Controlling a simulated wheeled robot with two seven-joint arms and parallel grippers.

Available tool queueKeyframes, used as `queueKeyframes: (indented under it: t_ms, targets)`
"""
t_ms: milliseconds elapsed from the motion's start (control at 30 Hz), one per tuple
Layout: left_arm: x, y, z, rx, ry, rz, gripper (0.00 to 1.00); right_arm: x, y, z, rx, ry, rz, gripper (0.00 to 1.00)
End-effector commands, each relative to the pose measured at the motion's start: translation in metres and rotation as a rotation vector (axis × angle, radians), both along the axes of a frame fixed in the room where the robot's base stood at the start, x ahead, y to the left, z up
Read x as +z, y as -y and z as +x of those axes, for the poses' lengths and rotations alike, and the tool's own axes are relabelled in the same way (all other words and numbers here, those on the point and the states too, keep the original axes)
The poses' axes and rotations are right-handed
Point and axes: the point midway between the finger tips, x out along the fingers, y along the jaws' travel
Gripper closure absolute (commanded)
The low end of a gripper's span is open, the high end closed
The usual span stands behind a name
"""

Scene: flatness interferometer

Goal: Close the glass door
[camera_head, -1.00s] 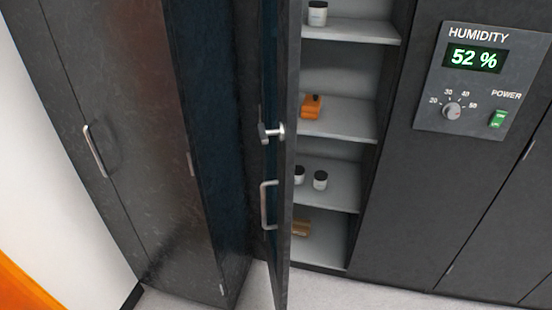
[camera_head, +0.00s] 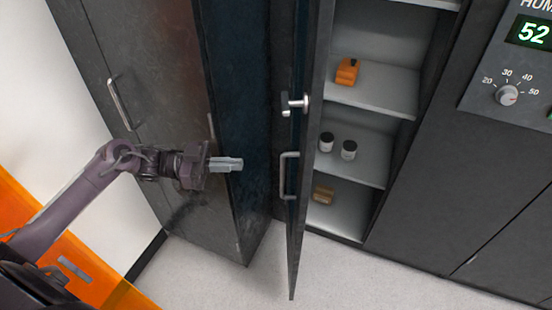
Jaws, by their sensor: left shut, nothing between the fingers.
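The glass door (camera_head: 299,215) stands open, seen nearly edge-on in the head view, with a dark frame and bluish glass. It has a bar handle (camera_head: 284,174) and a silver latch knob (camera_head: 296,103) above it. The open cabinet interior shows to its right. My left gripper (camera_head: 238,164) is shut and empty, to the left of the door handle in the picture and apart from it. It shows in front of the neighbouring dark cabinet. My right gripper is not in view.
Cabinet shelves (camera_head: 375,100) hold an orange item (camera_head: 347,71), two small jars (camera_head: 348,150) and a brown block (camera_head: 323,194). A humidity panel (camera_head: 500,90) is at the right. A closed dark cabinet (camera_head: 165,75) stands at the left. Grey floor (camera_head: 350,275) in front is clear.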

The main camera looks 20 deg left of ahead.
Motion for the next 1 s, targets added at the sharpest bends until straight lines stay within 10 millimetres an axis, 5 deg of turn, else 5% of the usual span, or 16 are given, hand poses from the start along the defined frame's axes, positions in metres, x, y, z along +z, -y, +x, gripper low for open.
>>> queueKeyframes:
  t_ms: [600, 1000]
  targets:
    - [0.003, 0.107, 0.044, 0.004, 0.001, -0.003, 1.0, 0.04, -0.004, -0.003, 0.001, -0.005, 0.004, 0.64]
    - [-0.002, 0.124, 0.052, 0.007, 0.002, 0.001, 1.0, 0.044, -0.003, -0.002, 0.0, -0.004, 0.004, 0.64]
